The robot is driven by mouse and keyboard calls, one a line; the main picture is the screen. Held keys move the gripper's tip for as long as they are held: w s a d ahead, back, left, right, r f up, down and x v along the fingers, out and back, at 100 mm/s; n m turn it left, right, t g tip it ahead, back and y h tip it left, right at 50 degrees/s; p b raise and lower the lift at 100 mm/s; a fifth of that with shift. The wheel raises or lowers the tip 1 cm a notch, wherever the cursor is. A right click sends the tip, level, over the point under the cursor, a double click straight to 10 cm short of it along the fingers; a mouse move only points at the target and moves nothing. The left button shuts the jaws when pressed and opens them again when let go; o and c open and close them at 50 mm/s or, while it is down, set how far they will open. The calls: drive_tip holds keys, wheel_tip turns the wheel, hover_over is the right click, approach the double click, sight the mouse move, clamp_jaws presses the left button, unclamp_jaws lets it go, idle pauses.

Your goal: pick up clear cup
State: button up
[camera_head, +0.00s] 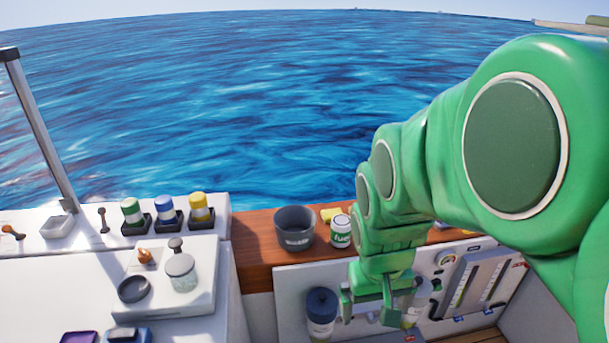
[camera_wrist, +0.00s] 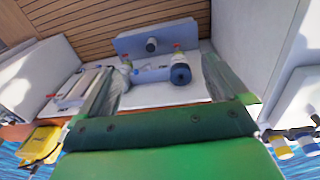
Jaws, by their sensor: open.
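A small clear container with a grey round top (camera_head: 182,275) stands on a white raised block at the left in the head view. It is the only thing there that looks like a clear cup. My gripper (camera_head: 367,304) is far to its right, pointing down beside the wooden ledge. Its two fingers are apart with nothing seen held between them. In the wrist view my gripper (camera_wrist: 166,85) also shows spread fingers. No clear cup can be made out in the wrist view.
A dark-lidded bottle (camera_head: 321,312) stands just left of my gripper; it may be the blue-topped bottle (camera_wrist: 180,72). A grey bucket (camera_head: 294,229) and a green-white can (camera_head: 341,231) stand on the wooden ledge (camera_head: 256,268). A dark ring (camera_head: 134,289) lies near the clear container.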

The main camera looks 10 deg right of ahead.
drive_tip(key=w+d+f+t, duration=0.2)
drive_tip(key=w+d+f, duration=0.15)
drive_tip(key=w, duration=0.55)
drive_tip(key=w+d+f+t+h, duration=0.1)
drive_tip(key=w+d+f+t, duration=0.15)
drive_tip(key=w+d, duration=0.45)
drive_tip(key=w+d+f+t, duration=0.2)
drive_tip(key=w+f, duration=0.2)
drive_tip(key=w, duration=0.7)
drive_tip(key=shift+w+d+f+t+y, duration=0.3)
drive_tip(key=shift+w+d+f+t, duration=1)
drive_tip(key=shift+w+f, duration=1.8)
drive_tip(key=shift+w+d+f+t+y, duration=0.3)
drive_tip(key=shift+w+d+f+t, duration=1.45)
drive_tip(key=shift+w, duration=2.3)
drive_tip(key=shift+w+d+f+t+y, duration=0.4)
drive_tip(key=shift+w+d+f, duration=0.6)
drive_tip(key=shift+w+f, duration=2.35)
drive_tip(key=shift+w+r, duration=0.2)
drive_tip(key=shift+r, duration=0.05)
drive_tip(key=shift+c, duration=0.3)
drive_tip(key=c, duration=0.9)
drive_tip(key=shift+r, duration=0.1)
